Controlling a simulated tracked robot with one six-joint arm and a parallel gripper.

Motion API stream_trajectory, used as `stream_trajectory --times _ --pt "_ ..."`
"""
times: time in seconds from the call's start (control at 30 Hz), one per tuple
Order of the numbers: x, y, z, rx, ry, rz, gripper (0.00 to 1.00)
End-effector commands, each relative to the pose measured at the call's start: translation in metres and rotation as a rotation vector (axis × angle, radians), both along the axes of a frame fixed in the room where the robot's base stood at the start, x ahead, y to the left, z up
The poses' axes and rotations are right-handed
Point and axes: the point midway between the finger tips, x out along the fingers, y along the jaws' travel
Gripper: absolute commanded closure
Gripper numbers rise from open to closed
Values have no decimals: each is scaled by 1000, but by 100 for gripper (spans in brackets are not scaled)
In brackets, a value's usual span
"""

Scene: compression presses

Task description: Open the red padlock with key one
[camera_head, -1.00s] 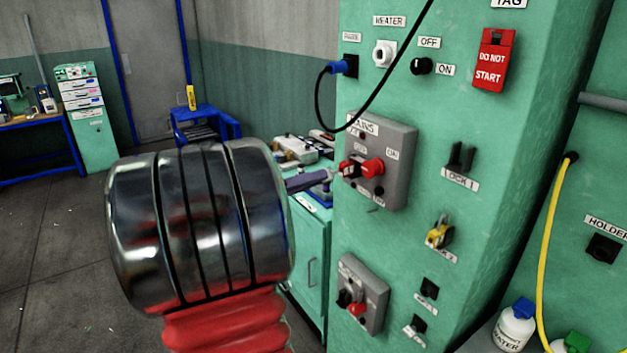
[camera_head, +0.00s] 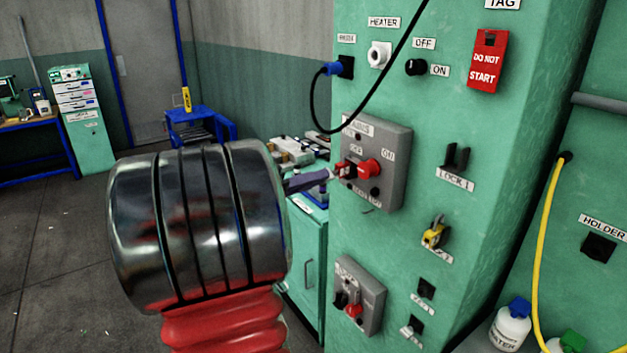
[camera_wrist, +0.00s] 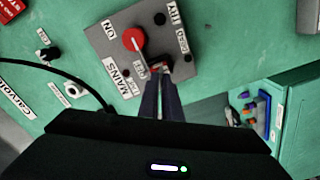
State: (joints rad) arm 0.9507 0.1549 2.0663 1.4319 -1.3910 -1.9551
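The red padlock (camera_head: 345,170) hangs at the red rotary switch of the grey MAINS box (camera_head: 392,150). In the wrist view the padlock (camera_wrist: 160,67) shows only partly, beyond my fingertips. My gripper (camera_head: 322,177) reaches in from the left, its dark fingers close together. In the wrist view the gripper (camera_wrist: 160,82) points at the padlock. A small pale piece at the fingertips, which looks like key one (camera_head: 334,174), reaches toward the padlock. The fingers hide most of it. I cannot tell whether it is inside the keyhole.
Below the MAINS box is a second grey switch box (camera_head: 362,290). A yellow padlock (camera_head: 435,232) hangs on the panel to the right. A black cable (camera_head: 318,110) loops close above the MAINS box. A green cabinet (camera_head: 308,260) stands behind my arm.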

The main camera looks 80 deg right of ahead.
Motion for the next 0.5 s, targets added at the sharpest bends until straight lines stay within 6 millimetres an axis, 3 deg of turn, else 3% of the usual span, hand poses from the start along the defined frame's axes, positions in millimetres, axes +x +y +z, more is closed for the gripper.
stream_trajectory --times 0.5 --pt "-6 -7 0 0 0 1 100"
